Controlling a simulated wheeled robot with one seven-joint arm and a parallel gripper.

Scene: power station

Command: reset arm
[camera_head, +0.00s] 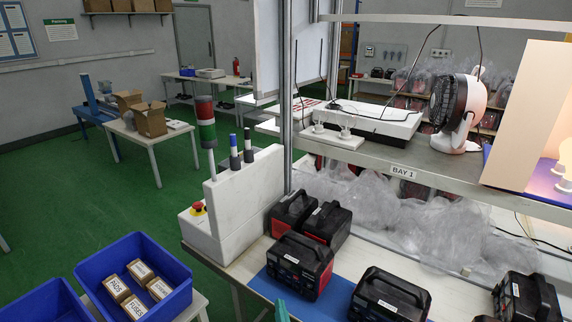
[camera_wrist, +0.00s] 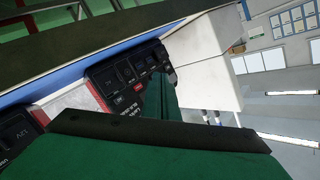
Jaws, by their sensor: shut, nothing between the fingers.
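My gripper (camera_wrist: 163,118) fills the lower part of the wrist view, with green fingers and a dark edge strip. It is shut and I see nothing held in it. In the head view a small green tip, which looks like my gripper (camera_head: 281,311), shows at the bottom edge, in front of the blue mat (camera_head: 262,285). The wrist view is tilted. A black power unit (camera_wrist: 130,72) shows just behind the fingers there; I cannot tell whether they touch it. The rest of the arm is out of the head view.
Several black-and-red power units (camera_head: 300,268) stand on the workbench. A white box with a red emergency button (camera_head: 198,208) and a signal tower (camera_head: 205,122) are left of them. A shelf with a fan (camera_head: 460,110) overhangs the bench. A blue bin (camera_head: 178,270) holds several cartons at lower left.

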